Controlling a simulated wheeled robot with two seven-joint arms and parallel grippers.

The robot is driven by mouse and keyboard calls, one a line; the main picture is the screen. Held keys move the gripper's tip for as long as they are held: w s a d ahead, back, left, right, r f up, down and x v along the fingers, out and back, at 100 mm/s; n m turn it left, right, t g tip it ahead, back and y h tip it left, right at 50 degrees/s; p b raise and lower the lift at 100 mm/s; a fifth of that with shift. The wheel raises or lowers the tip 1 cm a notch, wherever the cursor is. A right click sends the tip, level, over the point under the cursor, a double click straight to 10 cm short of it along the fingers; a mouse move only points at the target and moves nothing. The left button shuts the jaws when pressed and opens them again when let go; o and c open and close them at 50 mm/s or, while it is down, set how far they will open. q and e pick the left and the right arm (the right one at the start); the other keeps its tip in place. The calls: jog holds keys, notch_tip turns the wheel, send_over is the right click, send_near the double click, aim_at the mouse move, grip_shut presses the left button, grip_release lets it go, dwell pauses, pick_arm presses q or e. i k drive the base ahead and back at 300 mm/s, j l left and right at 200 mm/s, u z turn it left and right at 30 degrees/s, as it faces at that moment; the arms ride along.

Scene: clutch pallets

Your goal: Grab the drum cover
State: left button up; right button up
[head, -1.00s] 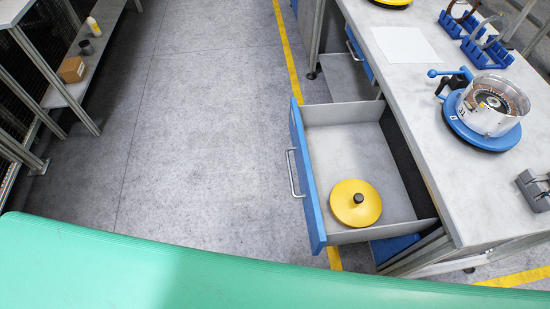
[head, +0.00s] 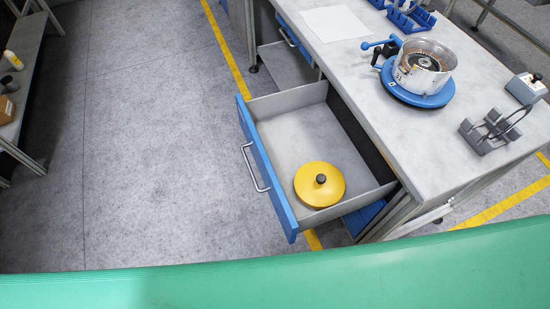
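The drum cover is a yellow round disc (head: 308,190) with a black knob on top. It lies flat in the open drawer (head: 290,142), near the drawer's front right corner as seen in the head view. The drawer has a blue front with a metal handle and grey inner walls. Neither of my grippers shows in the head view, so their state is hidden. Nothing touches the cover.
The workbench (head: 420,150) carries a metal drum on a blue round base (head: 415,97), a white sheet (head: 334,23), a grey fixture (head: 490,132) and a grey box (head: 525,88). A shelf (head: 22,100) stands at far left. Floor left of the drawer is clear.

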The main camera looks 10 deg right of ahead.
aim_at(318, 184)
jog(key=z, duration=0.65)
